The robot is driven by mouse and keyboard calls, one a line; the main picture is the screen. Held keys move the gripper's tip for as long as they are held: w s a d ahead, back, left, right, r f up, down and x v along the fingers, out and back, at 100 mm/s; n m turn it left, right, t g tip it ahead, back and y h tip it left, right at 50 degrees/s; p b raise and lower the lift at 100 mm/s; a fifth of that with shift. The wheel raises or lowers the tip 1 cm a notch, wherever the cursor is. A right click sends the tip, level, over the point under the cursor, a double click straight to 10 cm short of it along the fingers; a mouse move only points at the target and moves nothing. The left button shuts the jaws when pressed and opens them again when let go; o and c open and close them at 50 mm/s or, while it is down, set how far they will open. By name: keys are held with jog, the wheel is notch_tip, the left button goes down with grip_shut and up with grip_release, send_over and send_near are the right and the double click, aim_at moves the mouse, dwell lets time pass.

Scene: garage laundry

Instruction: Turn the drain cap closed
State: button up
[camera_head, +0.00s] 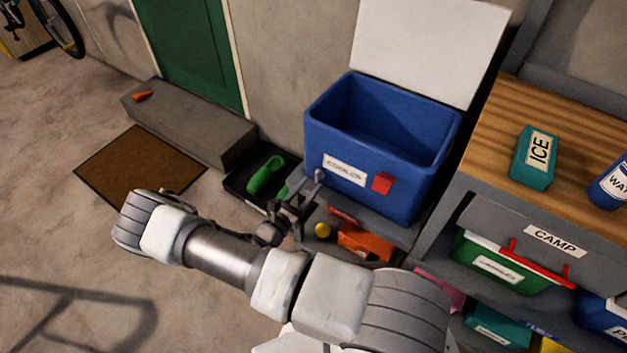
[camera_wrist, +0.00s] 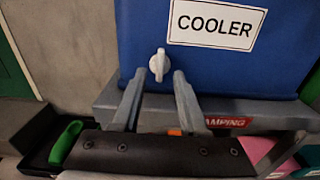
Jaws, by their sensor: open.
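The blue cooler (camera_head: 426,192) stands with its white lid raised on a grey stand, and its label shows in both views. In the wrist view the drain cap (camera_wrist: 159,64), a small pale knob with an upright wing, sits low on the cooler's front (camera_wrist: 215,72). My gripper (camera_wrist: 155,82) is open, its two grey fingers pointing at the cooler just below the cap. The cap lies slightly above the gap between the fingertips, and nothing is between them. In the head view my gripper (camera_head: 308,185) is near the cooler's lower left corner, and I cannot make out the cap there.
The stand's grey ledge (camera_wrist: 262,107) runs under the cooler. A black tray (camera_head: 237,184) with a green object (camera_head: 266,176) lies to the left. A wooden bench (camera_head: 490,150) stands on the right. Open floor (camera_head: 60,225) lies to the left.

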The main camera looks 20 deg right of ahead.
jog(key=p+v, duration=0.1)
jog(key=v, duration=1.3)
jog(key=shift+a, duration=0.2)
jog(key=s+d+r+m+g+y+p, duration=0.1)
jog(key=s+r+m+y+p, duration=0.3)
jog(key=r, duration=1.4)
jog(key=s+d+r+m+g+y+p, duration=0.2)
jog(key=s+r+m+y+p, duration=0.3)
jog(key=r+m, duration=0.7)
jog(key=s+d+r+m+g+y+p, duration=0.1)
jog(key=s+r+m+y+p, duration=0.3)
jog(key=r, duration=2.1)
jog(key=m+y+p, duration=0.1)
jog(key=m+y, duration=0.1)
jog(key=m, duration=0.2)
jog(key=shift+s+d+r+m, duration=0.3)
jog(key=shift+r, duration=0.05)
